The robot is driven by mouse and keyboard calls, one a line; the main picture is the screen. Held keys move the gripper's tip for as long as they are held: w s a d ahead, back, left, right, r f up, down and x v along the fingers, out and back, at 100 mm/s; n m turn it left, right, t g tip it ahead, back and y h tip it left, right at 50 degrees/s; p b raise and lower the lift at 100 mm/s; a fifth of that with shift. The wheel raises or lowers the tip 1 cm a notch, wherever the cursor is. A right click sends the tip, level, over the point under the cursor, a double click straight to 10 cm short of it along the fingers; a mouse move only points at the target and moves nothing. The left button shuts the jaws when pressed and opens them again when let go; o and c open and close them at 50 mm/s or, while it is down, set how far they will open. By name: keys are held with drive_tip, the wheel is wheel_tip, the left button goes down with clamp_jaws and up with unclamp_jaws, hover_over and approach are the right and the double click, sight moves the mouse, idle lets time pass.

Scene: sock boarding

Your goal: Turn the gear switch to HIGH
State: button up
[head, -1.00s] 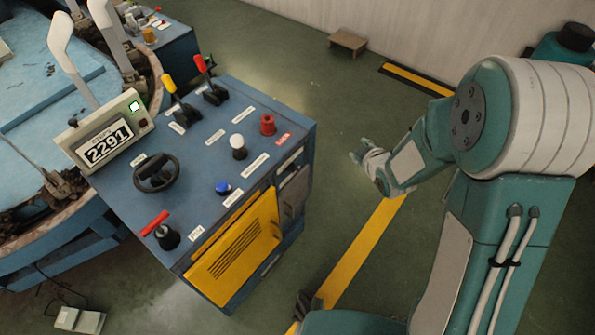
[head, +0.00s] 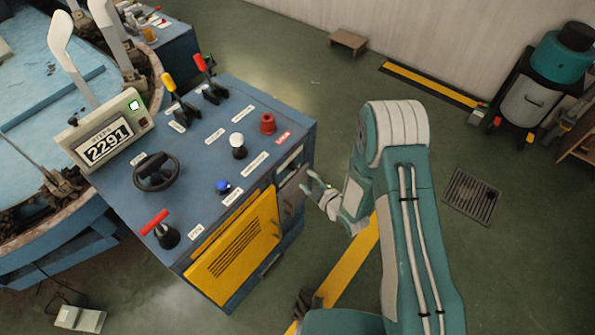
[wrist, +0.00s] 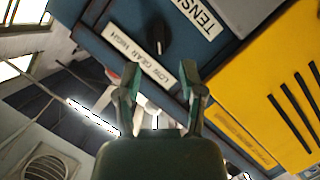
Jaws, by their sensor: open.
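In the wrist view, a black switch knob (wrist: 159,38) sits on the blue console panel, beside a white label (wrist: 140,60) that reads LOW, GEAR and HIGH. The knob's long handle stands roughly up and down in the picture; which setting it points at is hard to tell. My gripper (wrist: 160,82) is open and empty, its two fingers apart below the knob and over the label in the picture, not visibly touching the knob. In the head view, my gripper (head: 309,183) is beside the right side of the blue console (head: 205,155); I cannot make out the gear switch there.
A yellow vented door (head: 235,247) is on the console's front; it also fills the right of the wrist view (wrist: 280,75). The console top carries levers, a black handwheel (head: 156,172) and coloured buttons. Open green floor lies right of the console, with a drain grate (head: 471,196).

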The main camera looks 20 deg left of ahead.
sight(296, 170)
drive_tip(key=x, duration=0.6)
clamp_jaws()
